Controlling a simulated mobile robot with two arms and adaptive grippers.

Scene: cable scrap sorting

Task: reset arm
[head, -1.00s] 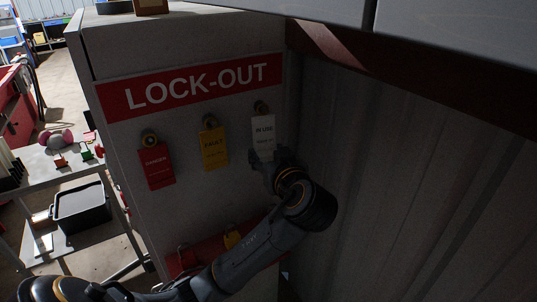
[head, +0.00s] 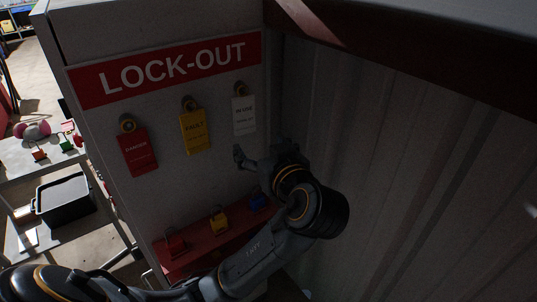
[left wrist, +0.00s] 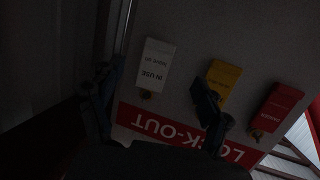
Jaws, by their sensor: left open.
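My left gripper (head: 259,157) is open and empty in the head view. It is just below the white IN USE tag (head: 244,116), apart from it. The white tag hangs on a hook on the lock-out board (head: 90,150). A yellow FAULT tag (head: 195,131) and a red DANGER tag (head: 138,152) hang to its left. In the dark left wrist view the board appears upside down, with the white tag (left wrist: 155,64), the yellow tag (left wrist: 224,82) and the red tag (left wrist: 275,106) between and beyond the open fingers (left wrist: 150,95). My right gripper is not in view.
A red shelf (head: 207,250) under the tags holds a red, a yellow (head: 219,223) and a blue padlock (head: 258,203). A corrugated metal wall (head: 400,180) stands close on the right. At left, a rack carries a black bin (head: 66,200).

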